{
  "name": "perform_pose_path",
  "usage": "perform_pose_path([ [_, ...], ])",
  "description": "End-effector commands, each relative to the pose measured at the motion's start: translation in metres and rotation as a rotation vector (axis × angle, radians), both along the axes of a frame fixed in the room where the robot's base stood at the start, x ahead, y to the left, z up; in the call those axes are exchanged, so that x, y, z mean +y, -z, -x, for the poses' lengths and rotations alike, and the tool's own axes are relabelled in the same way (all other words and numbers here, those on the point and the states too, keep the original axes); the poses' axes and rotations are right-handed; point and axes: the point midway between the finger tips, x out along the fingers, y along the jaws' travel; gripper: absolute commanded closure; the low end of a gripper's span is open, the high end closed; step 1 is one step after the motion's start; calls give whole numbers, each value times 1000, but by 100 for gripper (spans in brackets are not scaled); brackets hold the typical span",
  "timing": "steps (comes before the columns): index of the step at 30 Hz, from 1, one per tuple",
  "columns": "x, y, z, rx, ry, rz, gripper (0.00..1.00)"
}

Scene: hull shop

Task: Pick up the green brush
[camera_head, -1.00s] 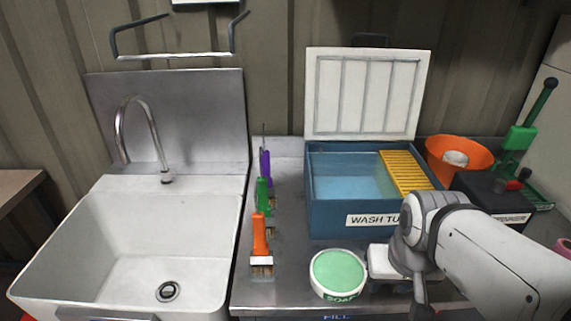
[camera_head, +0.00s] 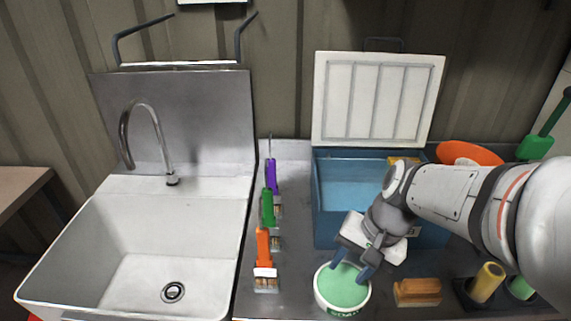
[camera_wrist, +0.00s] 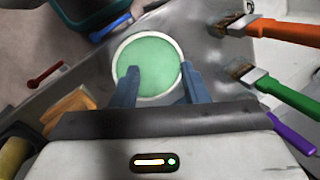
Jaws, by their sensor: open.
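My gripper (camera_head: 353,270) is open and empty, above the round green soap dish (camera_head: 342,287), to the right of and apart from the brushes. In the wrist view, my gripper's blue fingers (camera_wrist: 158,84) overlap the soap's lower edge in the picture. Whether they touch the soap I cannot tell.
The sink (camera_head: 140,240) lies left of the brushes. The blue wash tub (camera_head: 330,205) with raised lid (camera_head: 378,98) stands behind my gripper. A wooden-backed brush (camera_head: 417,291) and a yellow roll (camera_head: 487,282) are at the right front. Bare counter lies between the brushes and the tub.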

Motion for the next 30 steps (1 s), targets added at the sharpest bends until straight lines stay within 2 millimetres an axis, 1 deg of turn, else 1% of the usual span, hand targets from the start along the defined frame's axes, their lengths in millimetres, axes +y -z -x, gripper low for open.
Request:
perform_pose_path([
  [1,14,-8,-10,83,73,-70,59],
  [5,51,-15,-37,288,286,-257,59],
  [9,86,-21,-74,511,513,-441,59],
  [12,104,-22,-101,650,656,-552,59],
  [15,115,-21,-122,751,761,-633,59],
  [18,121,-19,-137,814,829,-686,59],
  [21,124,-17,-145,849,867,-715,59],
  [23,126,-16,-147,862,878,-724,59],
  [30,150,-7,-146,867,882,-727,59],
])
